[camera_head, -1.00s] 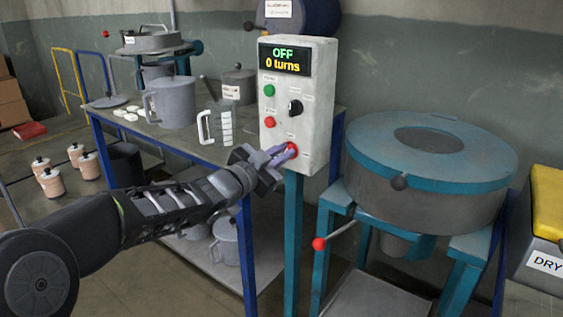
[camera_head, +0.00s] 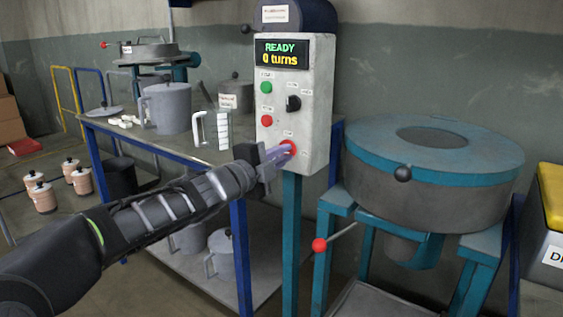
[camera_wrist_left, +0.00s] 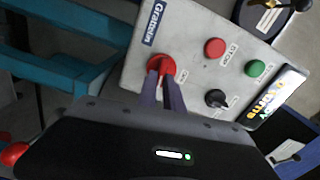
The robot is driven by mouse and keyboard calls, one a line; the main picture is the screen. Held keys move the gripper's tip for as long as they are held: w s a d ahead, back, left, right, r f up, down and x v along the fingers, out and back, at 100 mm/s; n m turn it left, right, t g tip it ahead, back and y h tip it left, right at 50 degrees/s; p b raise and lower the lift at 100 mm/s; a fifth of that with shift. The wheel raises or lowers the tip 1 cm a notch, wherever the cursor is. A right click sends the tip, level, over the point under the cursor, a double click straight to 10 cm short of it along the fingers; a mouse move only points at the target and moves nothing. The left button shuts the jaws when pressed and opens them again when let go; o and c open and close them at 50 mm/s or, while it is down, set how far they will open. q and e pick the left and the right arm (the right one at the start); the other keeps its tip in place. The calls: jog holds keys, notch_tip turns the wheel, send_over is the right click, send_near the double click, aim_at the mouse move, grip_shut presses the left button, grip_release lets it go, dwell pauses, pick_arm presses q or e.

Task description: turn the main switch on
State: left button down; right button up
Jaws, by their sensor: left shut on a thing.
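The control box (camera_head: 318,112) stands on a teal post, its display (camera_head: 281,52) reading "READY" and "0 turns". The red main switch (camera_head: 289,147) is at the bottom of the box face. It also shows in the left wrist view (camera_wrist_left: 161,66), between my fingertips. My left gripper (camera_head: 279,155) is shut on this red switch, with its fingers on either side of the knob. In the left wrist view the left gripper (camera_wrist_left: 162,76) partly covers the switch. My right gripper is in neither view.
Green (camera_head: 266,87) and red (camera_head: 267,120) buttons and a black selector knob (camera_head: 293,103) sit above the switch. A blue-lidded drum machine (camera_head: 430,190) stands to the right.

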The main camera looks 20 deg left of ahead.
pick_arm(q)
jog(key=shift+f+m+b, duration=0.2)
jog(key=shift+m+b, duration=0.2)
jog(key=shift+m, duration=0.5)
jog(key=c, duration=1.5)
grip_release()
jog(key=shift+s+r, duration=0.1)
jog(key=shift+s, duration=0.05)
jog(key=p+v, duration=0.1)
jog(key=v, duration=0.6)
jog(key=shift+s+a+p, duration=0.1)
jog(key=shift+s+p, duration=0.2)
